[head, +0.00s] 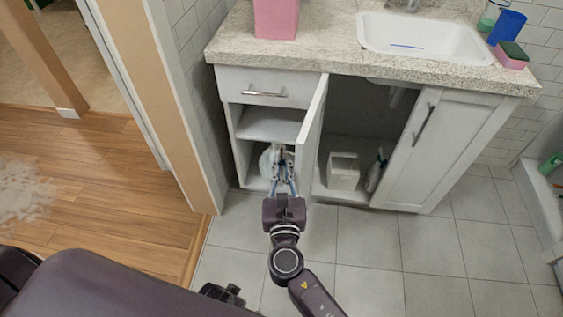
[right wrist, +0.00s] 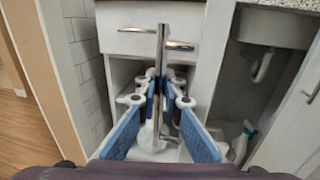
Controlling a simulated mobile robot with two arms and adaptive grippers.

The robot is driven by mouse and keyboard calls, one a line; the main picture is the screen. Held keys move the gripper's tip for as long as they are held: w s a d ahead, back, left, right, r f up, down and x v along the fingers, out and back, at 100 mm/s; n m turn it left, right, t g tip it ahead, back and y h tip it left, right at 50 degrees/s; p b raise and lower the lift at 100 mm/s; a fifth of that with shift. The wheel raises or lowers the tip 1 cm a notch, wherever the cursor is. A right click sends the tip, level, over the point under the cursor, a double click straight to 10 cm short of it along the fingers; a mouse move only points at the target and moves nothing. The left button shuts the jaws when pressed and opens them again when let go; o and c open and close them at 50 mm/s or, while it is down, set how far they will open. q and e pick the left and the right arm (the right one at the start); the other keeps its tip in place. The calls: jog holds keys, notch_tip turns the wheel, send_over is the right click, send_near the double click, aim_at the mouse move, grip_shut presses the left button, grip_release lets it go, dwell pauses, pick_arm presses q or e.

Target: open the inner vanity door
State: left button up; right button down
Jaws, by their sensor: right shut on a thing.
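The inner vanity door (head: 311,135) stands out from the white cabinet, swung open between the left shelf bay and the dark under-sink bay. In the head view I see it nearly edge-on. My right gripper (head: 283,172) is in front of the left bay, beside the door's left face. In the right wrist view its blue-padded fingers (right wrist: 161,105) are closed around an upright metal bar handle (right wrist: 162,65).
A drawer (head: 262,88) is above the left bay. The under-sink bay holds a white bin (head: 343,171) and a spray bottle (head: 377,170). The right-hand door (head: 440,150) is shut. A wall end (head: 165,100) stands left of the cabinet. The tiled floor (head: 370,240) in front is clear.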

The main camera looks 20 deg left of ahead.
dwell(0.3)
jog(key=c, duration=2.1)
grip_release()
jog(key=v, duration=1.2)
